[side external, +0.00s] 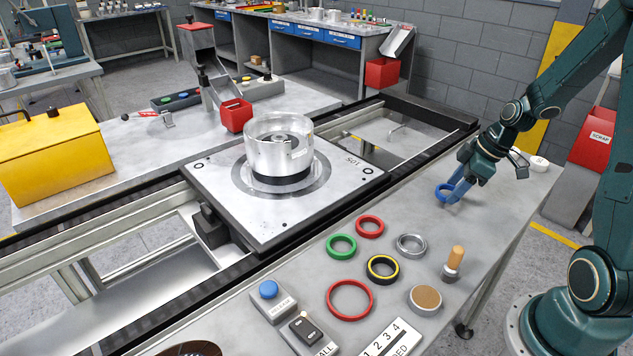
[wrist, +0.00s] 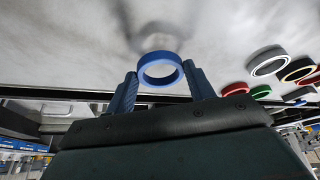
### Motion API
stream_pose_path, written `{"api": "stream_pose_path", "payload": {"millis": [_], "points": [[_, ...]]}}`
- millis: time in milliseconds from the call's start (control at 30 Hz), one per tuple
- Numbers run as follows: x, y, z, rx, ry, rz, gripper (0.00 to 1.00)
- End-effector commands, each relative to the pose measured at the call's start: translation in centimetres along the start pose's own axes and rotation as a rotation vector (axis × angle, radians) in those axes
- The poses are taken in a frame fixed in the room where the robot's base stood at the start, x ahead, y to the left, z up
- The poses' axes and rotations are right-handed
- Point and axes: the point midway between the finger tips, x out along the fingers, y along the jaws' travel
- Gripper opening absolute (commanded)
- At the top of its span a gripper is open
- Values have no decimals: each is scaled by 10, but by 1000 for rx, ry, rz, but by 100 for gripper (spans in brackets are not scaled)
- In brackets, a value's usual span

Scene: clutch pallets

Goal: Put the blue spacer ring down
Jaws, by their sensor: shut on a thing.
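The blue spacer ring (wrist: 160,84) is between the two blue fingers of my gripper (wrist: 162,84) in the wrist view, one finger on each side. My gripper is shut on it. In the side view the ring (side external: 438,192) is at the fingertips of my gripper (side external: 453,191), low over the right part of the grey bench top (side external: 490,205). A soft shadow lies beyond the ring in the wrist view. I cannot tell exactly how far the ring is above the bench.
Toward the front lie a silver ring (side external: 411,244), red ring (side external: 370,227), green ring (side external: 341,246) and yellow-black ring (side external: 383,269). A wooden-handled tool (side external: 454,262) stands nearby. A white round item (side external: 539,163) is behind my gripper. Bench around the blue ring is clear.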

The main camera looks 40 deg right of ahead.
Motion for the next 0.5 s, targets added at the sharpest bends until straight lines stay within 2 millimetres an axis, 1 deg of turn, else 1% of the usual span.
{"api": "stream_pose_path", "payload": {"millis": [100,200,500], "points": [[11,0,5,1,-1,-2,32],[15,0,7,0,-1,-1,32],[16,0,7,0,-1,1,32]]}}
